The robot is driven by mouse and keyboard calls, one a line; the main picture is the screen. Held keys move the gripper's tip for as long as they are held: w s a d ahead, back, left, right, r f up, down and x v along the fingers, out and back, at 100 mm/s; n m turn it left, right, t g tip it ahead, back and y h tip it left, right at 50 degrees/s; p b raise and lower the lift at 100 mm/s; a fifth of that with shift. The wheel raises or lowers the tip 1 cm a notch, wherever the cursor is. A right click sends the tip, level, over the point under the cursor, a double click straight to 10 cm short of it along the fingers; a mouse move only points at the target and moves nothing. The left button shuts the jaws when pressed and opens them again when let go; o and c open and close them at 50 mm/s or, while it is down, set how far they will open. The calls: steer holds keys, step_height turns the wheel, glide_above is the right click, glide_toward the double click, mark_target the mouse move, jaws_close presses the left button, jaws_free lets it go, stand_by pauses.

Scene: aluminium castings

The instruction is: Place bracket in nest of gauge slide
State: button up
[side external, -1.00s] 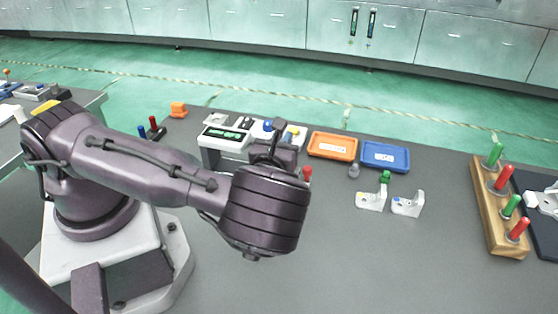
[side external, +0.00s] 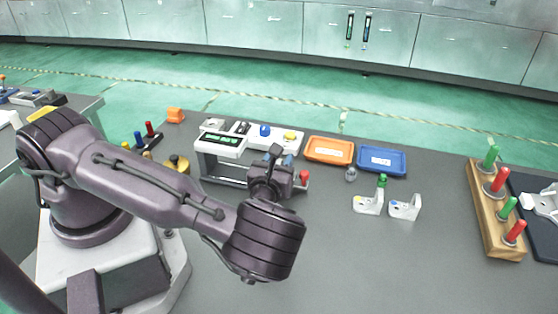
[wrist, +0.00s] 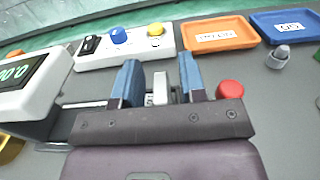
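The gauge (side external: 222,145) is a white unit with a green-lit display, and its display end (wrist: 30,80) also shows at the left of the wrist view. A bright metal rail (wrist: 88,104) runs from it towards my gripper. My gripper (wrist: 162,75) has two blue fingers, low beside the gauge. A pale upright part (wrist: 160,88) and a darker grey part show between the fingers; I cannot tell if these are a bracket, the nest or both, nor whether the fingers touch them. Two white brackets (side external: 368,204) (side external: 405,207) stand on the table; a green-topped item is at the left one.
A red knob (wrist: 230,90) is close to my right finger. A control box (wrist: 125,45) with blue and yellow knobs, an orange tray (side external: 330,150) and a blue tray (side external: 381,161) lie behind. A wooden rack (side external: 490,215) holds red and green plugs. The front table is clear.

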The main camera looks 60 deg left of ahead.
steer(key=shift+s+d+r, duration=0.15)
steer(key=shift+d, duration=0.05)
steer(key=v, duration=1.1)
steer(key=shift+s+d+r, duration=0.1)
steer(key=shift+s+d, duration=0.05)
steer(key=shift+s, duration=0.1)
steer(key=s+r+n+g+h, duration=0.2)
steer(key=s+r+n+h, duration=0.1)
steer(key=r+n, duration=0.6)
steer(key=s+r+n+g+h, duration=0.2)
steer(key=r+n+h, duration=0.3)
steer(key=r+n, duration=0.4)
steer(key=s+r+n+g+h, duration=0.3)
steer(key=r+n, duration=0.6)
steer(key=r, duration=0.3)
steer(key=shift+s+d+h, duration=0.2)
steer(key=shift+s+h, duration=0.65)
steer(key=shift+h, duration=0.05)
